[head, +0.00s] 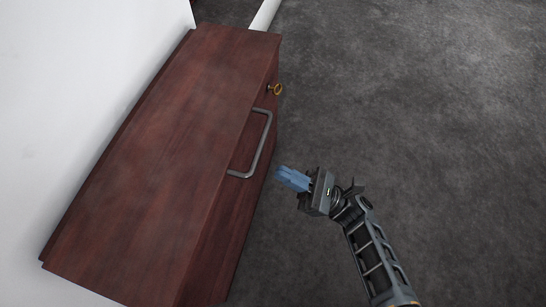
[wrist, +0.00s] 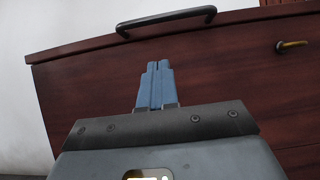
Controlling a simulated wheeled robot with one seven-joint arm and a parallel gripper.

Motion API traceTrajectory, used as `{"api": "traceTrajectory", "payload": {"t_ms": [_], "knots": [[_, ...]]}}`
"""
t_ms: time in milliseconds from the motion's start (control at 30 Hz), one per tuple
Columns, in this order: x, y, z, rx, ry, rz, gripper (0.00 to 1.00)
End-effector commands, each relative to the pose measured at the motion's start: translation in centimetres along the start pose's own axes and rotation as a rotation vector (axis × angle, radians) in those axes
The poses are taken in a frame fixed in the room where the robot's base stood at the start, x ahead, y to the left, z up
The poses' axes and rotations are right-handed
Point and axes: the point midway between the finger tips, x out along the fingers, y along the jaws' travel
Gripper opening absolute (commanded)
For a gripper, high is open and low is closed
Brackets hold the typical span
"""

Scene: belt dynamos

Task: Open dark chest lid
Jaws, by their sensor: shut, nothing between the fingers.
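The dark chest is reddish-brown wood, and its closed lid (head: 165,150) fills the left of the head view. A grey bar handle (head: 262,148) is fixed at the lid's front edge; it also shows at the top of the wrist view (wrist: 165,18). A small brass key or knob (head: 276,89) sticks out of the chest front; it shows at the right in the wrist view (wrist: 291,46). My gripper (head: 280,174) has blue fingers, shut and empty. It is in front of the chest, just right of the handle's near end, apart from it. In the wrist view the fingers (wrist: 155,68) point at the chest front below the handle.
A white wall (head: 70,90) runs along the chest's back side. Dark grey carpet (head: 430,120) lies open to the right of the chest. A white strip (head: 264,16) lies beyond the chest's far end.

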Motion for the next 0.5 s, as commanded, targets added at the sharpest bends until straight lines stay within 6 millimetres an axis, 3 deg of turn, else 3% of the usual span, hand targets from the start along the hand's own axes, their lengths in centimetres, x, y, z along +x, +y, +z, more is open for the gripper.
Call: {"api": "traceTrajectory", "payload": {"t_ms": [133, 500], "knots": [[3.0, 0.1, -0.1, -0.001, -0.001, 0.004, 0.00], [5.5, 0.1, 2.5, 0.000, 0.000, 0.001, 0.00]]}}
